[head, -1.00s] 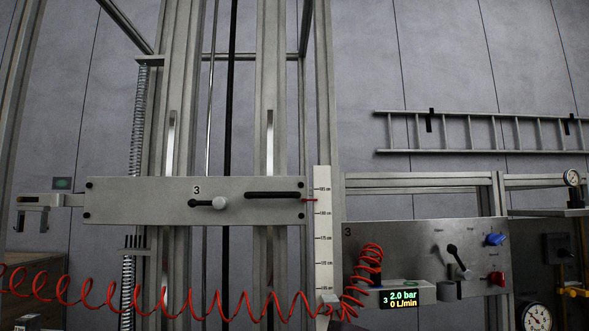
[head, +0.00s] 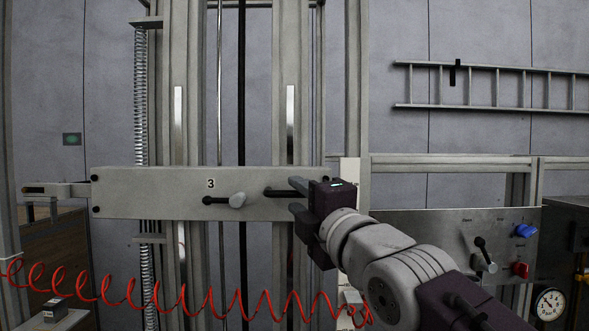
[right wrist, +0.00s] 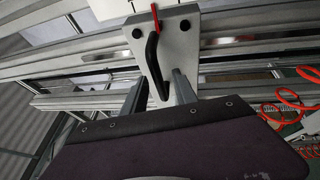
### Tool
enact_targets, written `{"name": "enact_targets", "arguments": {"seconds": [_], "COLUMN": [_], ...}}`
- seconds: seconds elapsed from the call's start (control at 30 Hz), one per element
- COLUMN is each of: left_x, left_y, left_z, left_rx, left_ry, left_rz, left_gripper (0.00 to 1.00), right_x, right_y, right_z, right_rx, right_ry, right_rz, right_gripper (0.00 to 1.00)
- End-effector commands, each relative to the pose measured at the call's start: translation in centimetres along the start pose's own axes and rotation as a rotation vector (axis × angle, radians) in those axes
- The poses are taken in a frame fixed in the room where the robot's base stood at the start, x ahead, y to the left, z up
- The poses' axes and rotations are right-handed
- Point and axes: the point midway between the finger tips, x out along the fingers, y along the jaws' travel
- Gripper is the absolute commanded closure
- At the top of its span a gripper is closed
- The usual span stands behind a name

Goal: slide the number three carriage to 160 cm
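The number three carriage (head: 150,190) is a long grey plate marked 3 on the vertical frame. A short lever with a pale knob (head: 237,200) sits near its middle. The black bar handle (head: 278,192) near its right end also shows in the right wrist view (right wrist: 152,60). My right gripper (head: 298,195) is at this handle, its fingers apart, with the handle's end between them in the right wrist view. The white scale (head: 349,172) beside the carriage is mostly hidden by my arm. The red pointer (right wrist: 155,18) shows in the right wrist view; its reading cannot be read. My left gripper is out of view.
A coiled red hose (head: 180,305) hangs across below the carriage. At right is a control panel (head: 420,225) with a black lever (head: 483,250), a blue knob (head: 526,230) and a red knob (head: 520,269). A ladder (head: 490,88) is on the back wall.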

Motion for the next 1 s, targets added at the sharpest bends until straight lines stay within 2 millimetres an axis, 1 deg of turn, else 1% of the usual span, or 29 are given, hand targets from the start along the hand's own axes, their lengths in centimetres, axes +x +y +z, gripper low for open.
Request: {"name": "enact_targets", "arguments": {"seconds": [0.03,0.17,0.43,0.47,0.5,0.57,0.6,1.0], "left_x": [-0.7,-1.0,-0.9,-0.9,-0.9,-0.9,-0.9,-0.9], "left_y": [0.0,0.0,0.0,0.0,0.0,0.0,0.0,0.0], "left_z": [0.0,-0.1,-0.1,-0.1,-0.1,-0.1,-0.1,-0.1], "left_rx": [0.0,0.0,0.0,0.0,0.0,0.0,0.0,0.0], "left_ry": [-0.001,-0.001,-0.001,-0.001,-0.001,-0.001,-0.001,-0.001], "left_rz": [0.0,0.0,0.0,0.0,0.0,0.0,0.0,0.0], "left_gripper": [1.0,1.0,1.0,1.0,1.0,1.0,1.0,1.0], "right_x": [0.8,2.0,2.2,2.2,2.2,2.2,2.2,2.2], "right_y": [0.3,0.0,-0.1,-0.1,-0.1,-0.1,-0.1,-0.1], "right_z": [0.0,0.0,0.0,0.0,0.0,0.0,0.0,0.0], "right_rx": [-0.001,0.001,0.0,0.0,0.0,0.001,0.001,0.001], "right_ry": [-0.001,-0.001,-0.001,-0.001,-0.001,-0.001,-0.001,-0.001], "right_rz": [0.0,0.0,0.002,0.002,0.002,0.001,0.001,0.001], "right_gripper": [0.66,0.66,0.66,0.69,0.8,0.96,1.0,1.0]}}
